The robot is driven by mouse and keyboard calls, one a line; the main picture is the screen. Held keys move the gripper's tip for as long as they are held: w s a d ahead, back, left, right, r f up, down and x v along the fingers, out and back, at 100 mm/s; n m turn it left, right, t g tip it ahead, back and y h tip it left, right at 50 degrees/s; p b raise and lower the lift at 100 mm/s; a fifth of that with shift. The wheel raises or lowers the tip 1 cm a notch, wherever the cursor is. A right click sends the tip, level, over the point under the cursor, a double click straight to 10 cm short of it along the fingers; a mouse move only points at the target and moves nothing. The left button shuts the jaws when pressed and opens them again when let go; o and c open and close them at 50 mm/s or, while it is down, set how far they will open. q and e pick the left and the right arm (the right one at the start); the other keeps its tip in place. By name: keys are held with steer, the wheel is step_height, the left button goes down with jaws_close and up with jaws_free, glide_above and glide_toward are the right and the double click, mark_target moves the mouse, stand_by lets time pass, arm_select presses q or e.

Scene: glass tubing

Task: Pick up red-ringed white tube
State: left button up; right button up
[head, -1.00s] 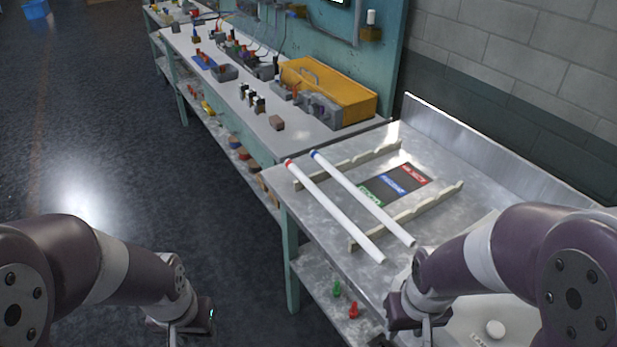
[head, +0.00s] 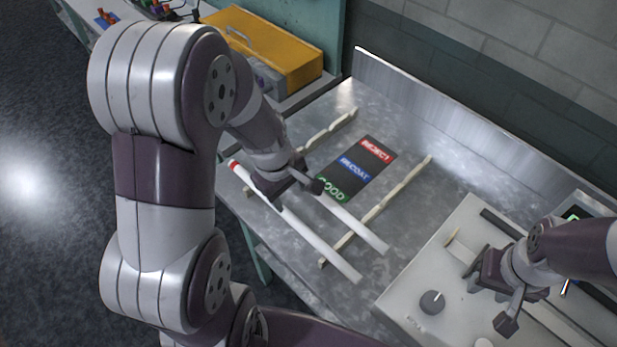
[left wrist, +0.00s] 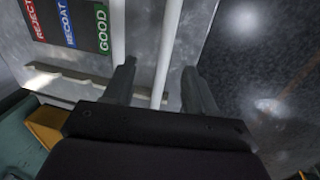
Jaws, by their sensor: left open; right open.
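The red-ringed white tube (head: 315,243) lies slantwise across the wooden rails near the table's front edge, its red end at the upper left in the head view. My left gripper (head: 295,194) is open over the tubes and hides part of them. In the left wrist view, the red-ringed tube (left wrist: 167,45) runs between the open fingers (left wrist: 160,68); its ring is out of that view. A second white tube (head: 355,225) lies parallel, farther from the edge, and shows beside the left finger (left wrist: 118,30). My right gripper (head: 497,290) is open and empty.
A black board marked REJECT, RECOAT and GOOD (head: 357,170) lies between the two wooden rails (head: 385,203). A pale apparatus with a dark knob (head: 432,302) stands under my right gripper. A raised metal wall (head: 450,125) borders the table's back.

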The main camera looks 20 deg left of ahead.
mark_target(293, 219)
arm_select(q)
steer(key=f+b, duration=0.1)
steer(key=f, duration=0.2)
steer(key=f+b, duration=0.1)
steer(key=f, duration=0.3)
steer(key=w+f+b, duration=0.1)
steer(key=f, duration=0.3)
steer(key=shift+f+b, duration=0.15)
steer(key=shift+b, duration=0.2)
arm_select(e)
steer(key=f, duration=0.1)
steer(key=s+f, duration=0.1)
steer(key=f, duration=0.1)
steer(key=shift+s+d+f, duration=0.1)
steer(key=shift+s, duration=0.25)
arm_select(q)
steer(key=shift+s+f, duration=0.1)
steer(key=shift+s, duration=0.05)
arm_select(e)
steer(key=shift+s, duration=0.2)
arm_select(q)
steer(key=shift+s, duration=0.15)
jaws_close()
